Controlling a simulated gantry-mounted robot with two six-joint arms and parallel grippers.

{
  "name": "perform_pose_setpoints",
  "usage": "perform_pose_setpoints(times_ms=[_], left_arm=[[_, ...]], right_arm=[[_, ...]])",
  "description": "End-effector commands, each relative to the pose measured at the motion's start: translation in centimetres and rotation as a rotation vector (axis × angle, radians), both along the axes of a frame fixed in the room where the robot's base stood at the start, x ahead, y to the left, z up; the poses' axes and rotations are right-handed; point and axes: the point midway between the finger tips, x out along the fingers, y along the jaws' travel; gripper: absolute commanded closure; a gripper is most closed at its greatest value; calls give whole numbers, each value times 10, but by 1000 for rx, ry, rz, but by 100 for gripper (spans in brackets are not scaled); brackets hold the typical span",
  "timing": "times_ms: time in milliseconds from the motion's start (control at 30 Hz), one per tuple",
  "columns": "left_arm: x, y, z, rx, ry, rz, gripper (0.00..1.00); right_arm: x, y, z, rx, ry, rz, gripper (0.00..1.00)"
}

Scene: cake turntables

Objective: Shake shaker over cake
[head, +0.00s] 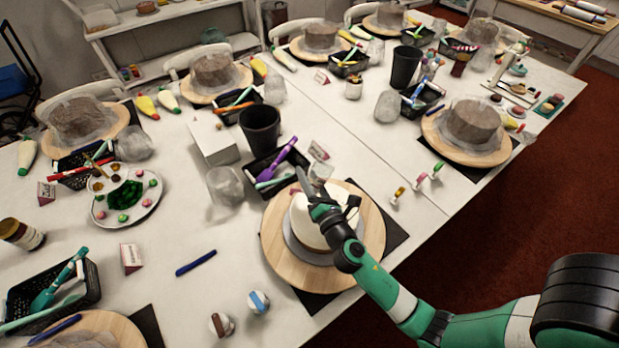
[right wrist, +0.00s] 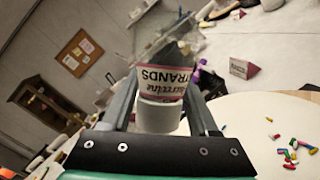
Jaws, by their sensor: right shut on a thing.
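My right gripper (head: 306,188) reaches over the white cake (head: 305,222) and is shut on the shaker (head: 321,172). In the right wrist view the shaker (right wrist: 163,85) sits between the two fingers (right wrist: 160,112). It is clear with a pink and white label reading "STRANDS" and a white end low in the view. The cake's pale top (right wrist: 250,125) shows at the right there, with several coloured sprinkles on it. The cake stands on a round wooden turntable (head: 372,235). My left gripper is not in view.
A black basket with a purple tool (head: 285,160) stands just behind the turntable. A black cup (head: 260,128) and a white box (head: 212,142) are behind left. Two small jars (head: 258,302) (head: 221,324) stand at the front left.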

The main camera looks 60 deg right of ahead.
Motion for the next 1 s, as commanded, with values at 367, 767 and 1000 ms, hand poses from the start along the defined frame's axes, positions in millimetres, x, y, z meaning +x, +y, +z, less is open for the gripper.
perform_pose_setpoints(times_ms=[367, 767, 1000], left_arm=[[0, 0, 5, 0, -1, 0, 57], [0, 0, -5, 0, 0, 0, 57], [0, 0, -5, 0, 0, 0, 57]], right_arm=[[-1, -7, 3, 1, -1, 3, 100], [0, 1, 1, -42, 9, 0, 100], [0, 1, 2, -51, 12, 0, 100]])
